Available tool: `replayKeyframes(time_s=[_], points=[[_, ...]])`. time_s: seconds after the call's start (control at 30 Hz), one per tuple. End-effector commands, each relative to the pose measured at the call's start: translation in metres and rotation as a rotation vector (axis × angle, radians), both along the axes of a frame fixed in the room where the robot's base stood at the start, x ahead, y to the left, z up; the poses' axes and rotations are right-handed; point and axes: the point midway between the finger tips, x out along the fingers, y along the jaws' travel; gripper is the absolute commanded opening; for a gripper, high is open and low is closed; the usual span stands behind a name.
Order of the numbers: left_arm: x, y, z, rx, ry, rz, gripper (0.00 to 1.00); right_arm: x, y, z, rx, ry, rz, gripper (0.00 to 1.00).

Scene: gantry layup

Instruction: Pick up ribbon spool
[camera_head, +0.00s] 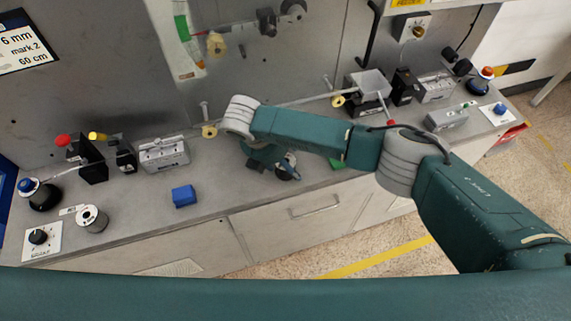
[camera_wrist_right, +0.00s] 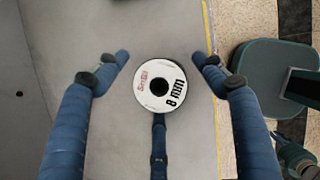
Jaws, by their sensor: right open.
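A ribbon spool (camera_wrist_right: 146,72) with a white face marked "8 mm" and a dark centre hole lies face up on the grey bench in the right wrist view. My right gripper (camera_wrist_right: 160,78) is open above it. Two fingers stand apart on either side of the spool, and the third finger's tip shows at its near edge; I cannot tell whether it touches. In the head view the spool (camera_head: 289,168) is partly hidden by my right gripper (camera_head: 270,160). Another white spool (camera_head: 92,215) stands at the bench's left end. My left gripper is not in view.
A blue block (camera_head: 184,196) lies on the bench left of my right gripper. Grey metal blocks (camera_head: 164,153), knobs and black boxes line the back at both ends. A green object (camera_head: 336,164) is partly hidden by my right arm. The bench's front edge is close to the spool.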

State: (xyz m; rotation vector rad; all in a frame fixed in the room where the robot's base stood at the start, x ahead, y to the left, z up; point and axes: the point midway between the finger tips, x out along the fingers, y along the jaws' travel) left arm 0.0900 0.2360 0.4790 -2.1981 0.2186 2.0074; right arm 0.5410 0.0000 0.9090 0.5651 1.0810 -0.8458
Motion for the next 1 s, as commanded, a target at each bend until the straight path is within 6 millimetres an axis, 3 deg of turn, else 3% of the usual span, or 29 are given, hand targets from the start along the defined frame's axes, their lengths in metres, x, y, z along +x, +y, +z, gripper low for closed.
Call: replayKeyframes(time_s=[0.03, 0.23, 0.67, 0.87, 1.0], points=[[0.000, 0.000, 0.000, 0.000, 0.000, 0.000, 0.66, 0.000, 0.000, 0.000, 0.000, 0.000, 0.000, 0.69], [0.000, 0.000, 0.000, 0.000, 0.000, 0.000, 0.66, 0.000, 0.000, 0.000, 0.000, 0.000, 0.000, 0.29], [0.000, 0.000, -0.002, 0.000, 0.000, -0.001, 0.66, 0.000, 0.001, 0.006, 0.001, -0.002, 0.001, 0.28], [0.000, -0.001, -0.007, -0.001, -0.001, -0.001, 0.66, 0.001, 0.001, 0.030, 0.003, -0.003, 0.001, 0.28], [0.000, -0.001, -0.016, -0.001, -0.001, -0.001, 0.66, 0.001, 0.001, 0.064, 0.004, -0.006, 0.002, 0.28]])
